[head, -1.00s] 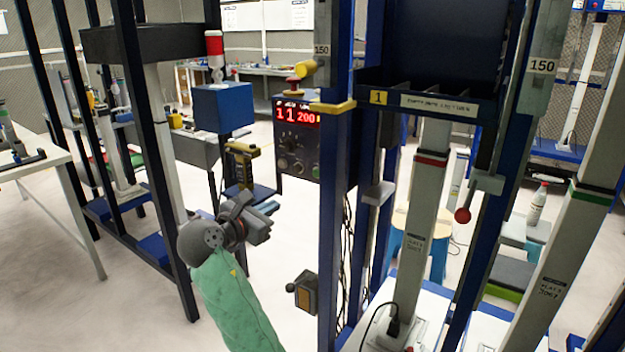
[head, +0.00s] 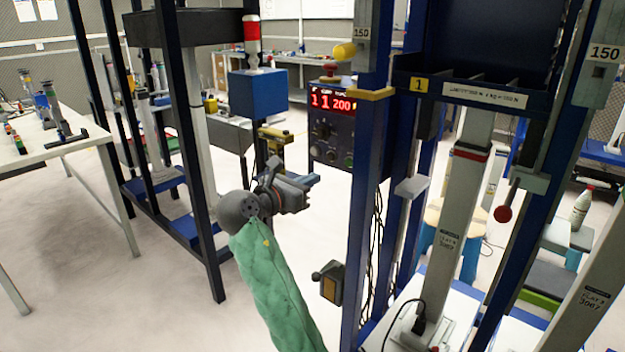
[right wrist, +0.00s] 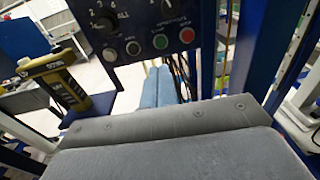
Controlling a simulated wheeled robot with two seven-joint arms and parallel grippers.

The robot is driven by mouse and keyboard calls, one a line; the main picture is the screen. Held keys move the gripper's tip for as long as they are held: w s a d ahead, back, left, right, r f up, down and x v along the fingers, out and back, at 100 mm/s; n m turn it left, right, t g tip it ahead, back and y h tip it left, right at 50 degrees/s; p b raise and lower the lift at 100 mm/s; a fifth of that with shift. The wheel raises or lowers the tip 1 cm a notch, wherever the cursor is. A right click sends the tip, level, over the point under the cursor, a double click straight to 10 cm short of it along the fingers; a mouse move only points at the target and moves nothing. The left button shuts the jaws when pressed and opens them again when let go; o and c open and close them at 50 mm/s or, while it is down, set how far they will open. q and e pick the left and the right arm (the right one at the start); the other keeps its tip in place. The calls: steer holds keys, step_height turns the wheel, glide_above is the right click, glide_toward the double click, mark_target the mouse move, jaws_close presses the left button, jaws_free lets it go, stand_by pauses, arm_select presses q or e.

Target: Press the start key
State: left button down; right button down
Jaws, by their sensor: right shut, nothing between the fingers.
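The dark control box (head: 331,135) with a red lit display hangs on the left side of the blue frame. In the right wrist view its panel (right wrist: 125,28) shows dials and a row of round buttons. A green button (right wrist: 160,41), which I take for the start key, sits between a white button (right wrist: 133,48) and a red one (right wrist: 187,35). My right gripper (head: 314,180) is shut and empty, below the box and apart from it. Its blue-grey fingers (right wrist: 157,88) show below the buttons in the wrist view. My left gripper is not in view.
A blue upright (head: 362,200) stands just right of my right gripper. A yellow device (right wrist: 62,86) is left of the fingers in the wrist view. A white table (head: 90,150) stands at the left.

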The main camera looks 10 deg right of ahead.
glide_toward(348, 162)
steer(key=x, duration=0.5)
steer(key=shift+w+f+b, duration=0.1)
steer(key=shift+w+b, duration=0.05)
steer(key=shift+b, duration=0.2)
steer(key=shift+x, duration=0.85)
